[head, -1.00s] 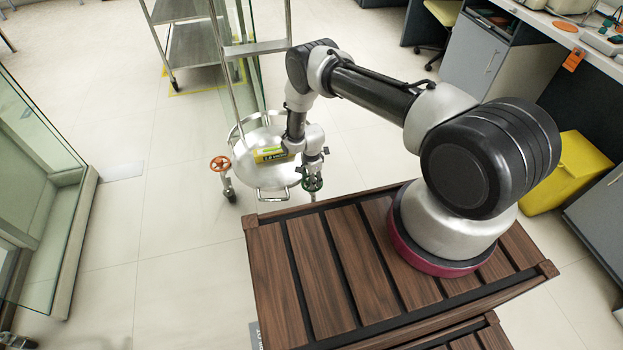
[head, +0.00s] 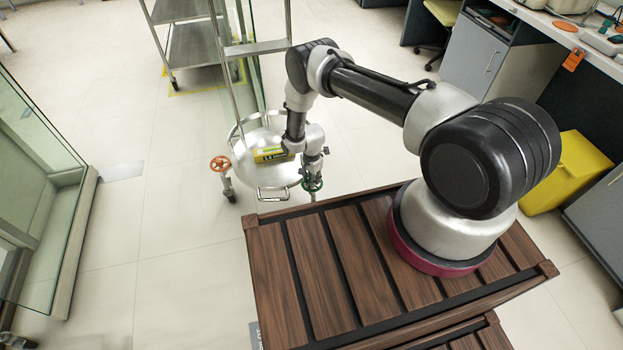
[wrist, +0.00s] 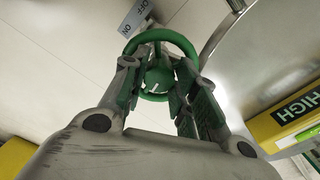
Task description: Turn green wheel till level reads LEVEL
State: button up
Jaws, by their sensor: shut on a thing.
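The green wheel (head: 313,184) sits at the front right of the round metal pan. In the wrist view its ring (wrist: 160,37) shows beyond my fingers, with a hub and a white mark inside it. My gripper (wrist: 158,78) points down and is shut on the green wheel, one finger on each side. In the head view my gripper (head: 312,172) partly covers the wheel. The level is a yellow box (head: 272,155) with a green strip on the pan. In the wrist view the end of the level (wrist: 297,108) bears the word HIGH; its full reading is not legible.
The metal pan (head: 243,172) has a rim rail and a front handle. An orange handwheel (head: 220,163) stands at its left. A slatted wooden deck (head: 330,260) lies in front. A glass panel (head: 45,160) stands at left, with open floor between.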

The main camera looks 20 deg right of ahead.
jog(key=n, duration=0.8)
jog(key=shift+d, duration=0.1)
jog(key=n, duration=0.3)
jog(key=shift+n, duration=2.2)
jog(key=o, duration=1)
